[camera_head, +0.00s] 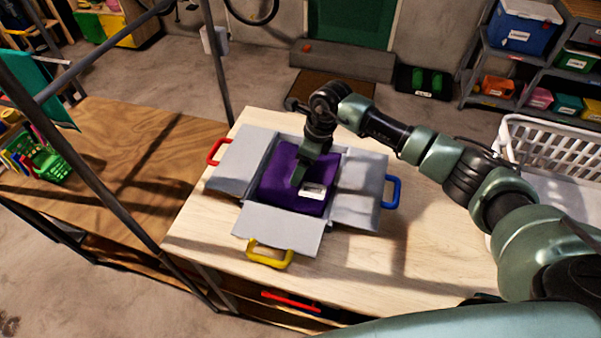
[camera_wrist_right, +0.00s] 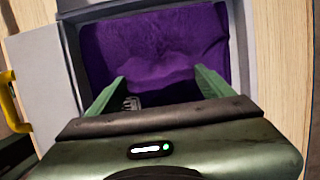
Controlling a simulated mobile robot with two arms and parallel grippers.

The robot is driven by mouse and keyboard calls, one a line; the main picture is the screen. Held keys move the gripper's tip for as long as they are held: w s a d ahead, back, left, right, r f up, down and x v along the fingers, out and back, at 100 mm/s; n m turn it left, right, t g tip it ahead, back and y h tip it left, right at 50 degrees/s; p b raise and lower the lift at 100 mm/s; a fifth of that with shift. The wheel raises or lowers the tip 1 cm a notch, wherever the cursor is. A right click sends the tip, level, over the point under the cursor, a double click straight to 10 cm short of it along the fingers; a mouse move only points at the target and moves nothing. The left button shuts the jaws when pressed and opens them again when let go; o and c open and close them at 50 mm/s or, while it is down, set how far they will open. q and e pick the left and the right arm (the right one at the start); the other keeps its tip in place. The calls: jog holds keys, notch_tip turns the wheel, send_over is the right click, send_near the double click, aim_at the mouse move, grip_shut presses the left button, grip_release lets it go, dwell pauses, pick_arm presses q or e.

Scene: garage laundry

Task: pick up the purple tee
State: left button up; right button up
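The purple tee (camera_head: 291,190) lies folded, with a white label on its near right part, on the middle of a grey folding board (camera_head: 238,160) on the light wooden table. My right gripper (camera_head: 301,180) is over the tee, pointing down. In the right wrist view the tee (camera_wrist_right: 150,48) fills the space ahead of the two green fingers (camera_wrist_right: 160,85), which are spread apart with nothing clearly between them. Whether the fingertips touch the cloth I cannot tell. My left gripper is not in view.
The board has red (camera_head: 217,151), blue (camera_head: 391,192) and yellow (camera_head: 269,255) handles on its flaps. A white laundry basket (camera_head: 548,150) stands at the right. A dark metal frame post (camera_head: 217,62) rises at the left. The table's near right top is clear.

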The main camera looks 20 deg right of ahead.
grip_shut()
jog(key=shift+r, duration=0.15)
